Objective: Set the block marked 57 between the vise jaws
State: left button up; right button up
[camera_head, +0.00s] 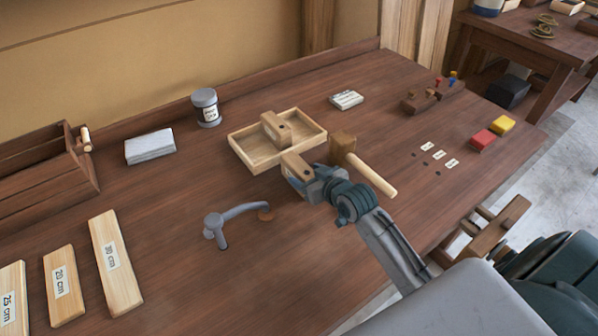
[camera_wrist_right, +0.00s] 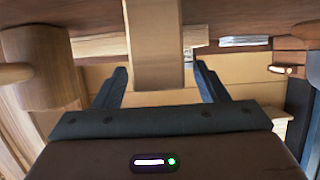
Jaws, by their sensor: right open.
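My right gripper (camera_head: 297,177) is open at the front edge of a light wooden tray (camera_head: 252,155). A wooden block (camera_head: 294,163) sits at its fingertips. In the right wrist view a wooden block (camera_wrist_right: 157,45) stands between the open fingers (camera_wrist_right: 158,85), with gaps on both sides. Another wooden block (camera_head: 276,128) with a dark spot on its end is in the tray. I cannot read a 57 on either block. A wooden vise (camera_head: 497,222) is at the bench's right front edge, partly hidden by my own body. My left gripper is not in view.
A mallet (camera_head: 342,148) lies just right of the tray, its handle beside my right wrist. A grey holdfast (camera_head: 216,228) is left of my gripper. Marked boards (camera_head: 113,265), a grey stone (camera_head: 150,146) and a tin (camera_head: 206,107) are further left. The bench's front middle is clear.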

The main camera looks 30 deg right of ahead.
aim_at(305, 173)
jog(key=shift+p+x, duration=0.35)
jog(key=shift+x, duration=1.3)
jog(key=shift+r, duration=0.1)
jog(key=c, duration=1.3)
jog(key=shift+o, duration=0.2)
